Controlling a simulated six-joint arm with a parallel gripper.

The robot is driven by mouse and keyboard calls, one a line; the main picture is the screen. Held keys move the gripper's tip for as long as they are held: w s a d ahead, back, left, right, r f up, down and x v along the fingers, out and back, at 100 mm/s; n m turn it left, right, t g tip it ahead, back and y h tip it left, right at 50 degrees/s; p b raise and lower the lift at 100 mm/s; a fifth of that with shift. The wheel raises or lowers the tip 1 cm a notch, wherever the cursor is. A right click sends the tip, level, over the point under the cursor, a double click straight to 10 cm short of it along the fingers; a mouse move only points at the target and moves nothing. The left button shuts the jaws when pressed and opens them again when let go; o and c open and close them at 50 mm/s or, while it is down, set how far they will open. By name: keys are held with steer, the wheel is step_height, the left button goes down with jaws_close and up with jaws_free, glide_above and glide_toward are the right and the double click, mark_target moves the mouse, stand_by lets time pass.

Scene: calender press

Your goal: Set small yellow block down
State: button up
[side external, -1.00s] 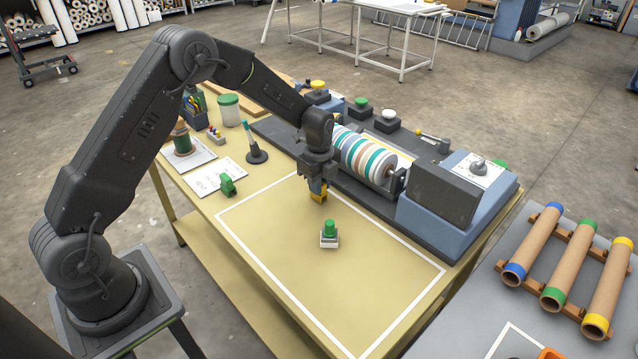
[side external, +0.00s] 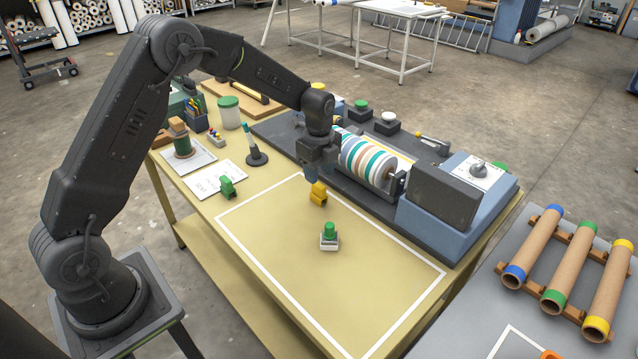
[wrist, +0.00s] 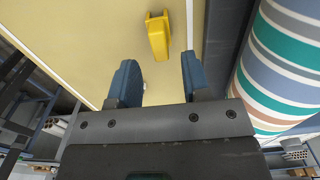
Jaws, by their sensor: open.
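The small yellow block (side external: 318,193) sits on the table inside the white outline, near its back edge by the striped roller. In the wrist view the yellow block (wrist: 158,36) lies just beyond the fingertips, apart from both blue fingers. My gripper (side external: 311,172) is open and empty, just left of and above the block in the side view. Its two fingers (wrist: 160,72) are spread wide in the wrist view.
A green-topped block (side external: 329,236) stands inside the white outline, in front of the yellow block. The striped roller (side external: 367,160) of the press is close on the right. A green block (side external: 227,187) is on the left, outside the outline. The outlined area's front is clear.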

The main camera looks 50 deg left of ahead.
mark_target(319, 185)
steer(key=s+d+r+n+t, duration=0.15)
steer(key=s+r+n, duration=0.35)
steer(key=r, duration=1)
steer(key=s+d+r+n+t, duration=0.2)
steer(key=s+n, duration=0.4)
steer(key=s, duration=0.6)
steer(key=s+d+r+n+t, duration=0.2)
steer(key=s+n, duration=0.5)
steer(key=s, duration=0.5)
steer(key=shift+s+d+r, duration=0.35)
steer(key=shift+d+r, duration=0.15)
steer(key=shift+d, duration=0.2)
